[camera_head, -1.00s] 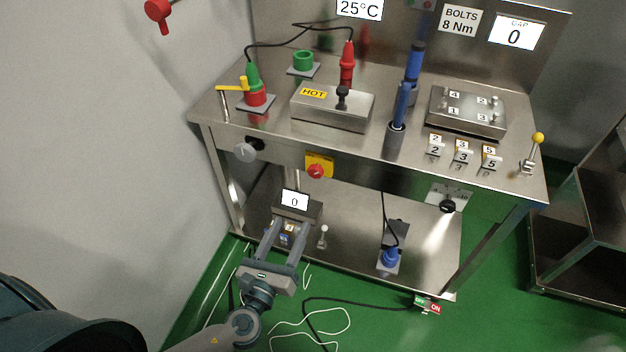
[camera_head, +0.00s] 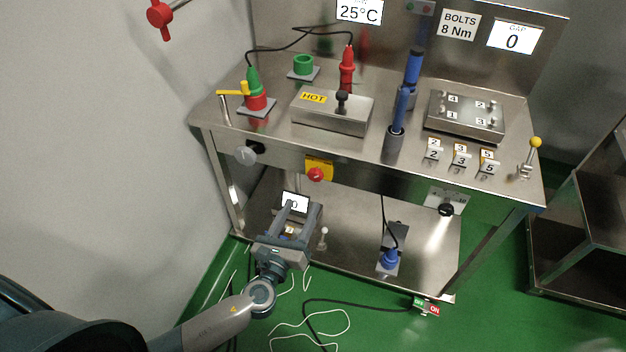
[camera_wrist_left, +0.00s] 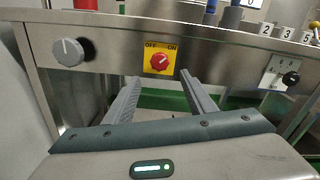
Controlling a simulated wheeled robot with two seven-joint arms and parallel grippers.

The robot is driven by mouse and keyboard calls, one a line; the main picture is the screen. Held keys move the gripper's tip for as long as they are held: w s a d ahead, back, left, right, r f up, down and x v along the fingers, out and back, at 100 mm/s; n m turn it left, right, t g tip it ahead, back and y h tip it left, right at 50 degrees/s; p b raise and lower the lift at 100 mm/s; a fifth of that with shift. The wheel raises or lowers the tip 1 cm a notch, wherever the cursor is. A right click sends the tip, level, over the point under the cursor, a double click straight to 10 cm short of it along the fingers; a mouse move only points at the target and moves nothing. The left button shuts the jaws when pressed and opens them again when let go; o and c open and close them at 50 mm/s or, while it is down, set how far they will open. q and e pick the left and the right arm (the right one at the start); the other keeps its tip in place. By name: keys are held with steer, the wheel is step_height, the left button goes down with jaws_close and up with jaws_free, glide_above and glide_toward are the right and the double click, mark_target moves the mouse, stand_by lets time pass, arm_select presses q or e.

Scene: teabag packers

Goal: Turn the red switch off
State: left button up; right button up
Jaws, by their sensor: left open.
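The red switch (camera_head: 315,174) is a round knob on a yellow plate on the front panel of the steel bench. In the left wrist view the red switch (camera_wrist_left: 158,63) has OFF marked at the left and ON at the right, and its pale mark appears to lean toward ON. My left gripper (camera_head: 303,208) is open and empty, below and slightly left of the switch in the head view, and apart from it. In the left wrist view its fingers (camera_wrist_left: 160,77) point toward the panel, either side of the switch. My right gripper is not in view.
A grey dial (camera_wrist_left: 68,52) is left of the switch and a black knob (camera_head: 446,209) is farther right on the front. A small display (camera_head: 295,202) stands on the lower shelf behind my gripper. Cables and a red-and-green ON box (camera_head: 426,306) lie on the floor.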

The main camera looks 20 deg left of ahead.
mark_target(315, 179)
arm_select(q)
steer(key=w, duration=0.8)
steer(key=shift+w+d+p, duration=0.15)
steer(key=shift+w+p, duration=0.2)
steer(key=shift+w, duration=0.85)
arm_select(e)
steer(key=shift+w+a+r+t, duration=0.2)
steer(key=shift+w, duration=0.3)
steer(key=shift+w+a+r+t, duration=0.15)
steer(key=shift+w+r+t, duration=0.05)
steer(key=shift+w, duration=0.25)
arm_select(q)
steer(key=shift+c, duration=0.5)
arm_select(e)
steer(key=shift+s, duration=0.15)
